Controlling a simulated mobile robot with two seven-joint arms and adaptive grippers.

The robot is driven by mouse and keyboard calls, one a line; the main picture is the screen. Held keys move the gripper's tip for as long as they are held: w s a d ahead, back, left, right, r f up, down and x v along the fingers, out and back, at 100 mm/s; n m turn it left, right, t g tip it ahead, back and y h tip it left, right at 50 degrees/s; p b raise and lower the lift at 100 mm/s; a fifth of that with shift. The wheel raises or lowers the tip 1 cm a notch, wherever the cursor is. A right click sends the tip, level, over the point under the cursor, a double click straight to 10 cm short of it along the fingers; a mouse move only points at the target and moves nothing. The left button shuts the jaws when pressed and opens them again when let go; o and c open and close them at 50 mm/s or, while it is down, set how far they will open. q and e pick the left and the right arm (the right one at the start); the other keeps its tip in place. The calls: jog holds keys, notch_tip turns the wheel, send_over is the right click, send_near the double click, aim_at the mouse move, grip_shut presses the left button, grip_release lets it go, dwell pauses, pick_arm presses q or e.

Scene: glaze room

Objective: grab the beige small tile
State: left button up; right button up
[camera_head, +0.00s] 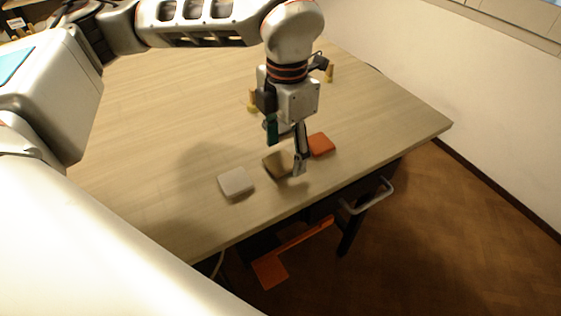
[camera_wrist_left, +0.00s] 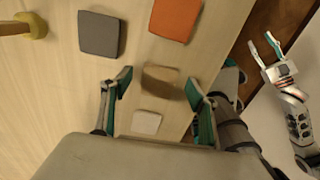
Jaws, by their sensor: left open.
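The beige tile (camera_head: 275,166) lies flat near the table's front edge, between a pale tile and an orange tile. In the left wrist view the beige tile (camera_wrist_left: 160,80) sits between the two fingers, with a gap on each side. My left gripper (camera_head: 285,154) is open and points down over it; one finger hides part of the tile in the head view. The left gripper's teal-padded fingertips show in the wrist view (camera_wrist_left: 158,89). My right gripper (camera_wrist_left: 268,52) is open and empty, off the table's edge in the wrist view.
The pale tile (camera_head: 236,183) and orange tile (camera_head: 320,144) lie close on either side. A dark grey tile (camera_wrist_left: 100,34) shows in the wrist view. Yellowish wooden pieces (camera_head: 252,100) (camera_head: 329,74) stand farther back. The table's (camera_head: 400,115) far left is clear.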

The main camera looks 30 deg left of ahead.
pick_arm(q)
jog(key=shift+f, duration=0.7)
jog(key=c, duration=1.2)
jog(key=shift+c, duration=0.2)
jog(key=shift+r, duration=0.15)
